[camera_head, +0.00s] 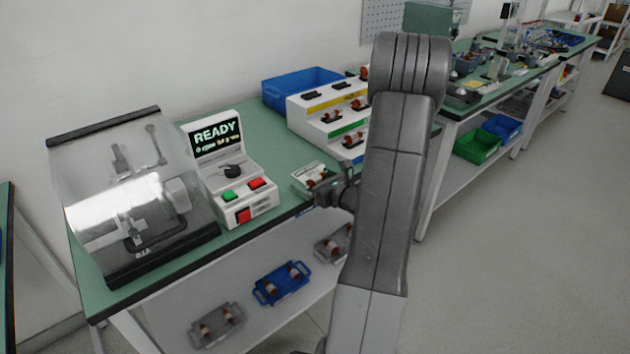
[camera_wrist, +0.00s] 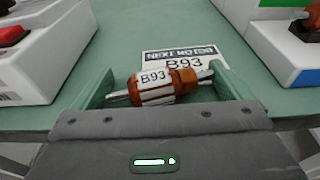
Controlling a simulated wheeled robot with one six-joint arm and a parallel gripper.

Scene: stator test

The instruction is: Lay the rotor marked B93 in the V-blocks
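The rotor marked B93 (camera_wrist: 158,86) has copper-coloured windings, a white label and a thin shaft. It lies crosswise between the two widely spaced fingers of my gripper (camera_wrist: 168,88), slightly tilted in the wrist view. Its shaft ends come close to the fingers; I cannot tell whether they touch. A card reading NEXT MOTOR B93 (camera_wrist: 184,56) is just behind it. In the head view, my gripper (camera_head: 326,187) is at the bench's front edge beside the rotor (camera_head: 317,181). A tester with a clear hood (camera_head: 131,190) stands at left, its hood down. I cannot make out the V-blocks clearly.
A control box (camera_head: 228,170) showing READY stands between the hood and my gripper. A stepped white rack (camera_head: 322,121) with rotors and a blue bin (camera_head: 300,82) stand behind. Trays with rotors, one blue (camera_head: 281,284), sit on the lower shelf. Bench surface (camera_head: 262,141) behind the control box is clear.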

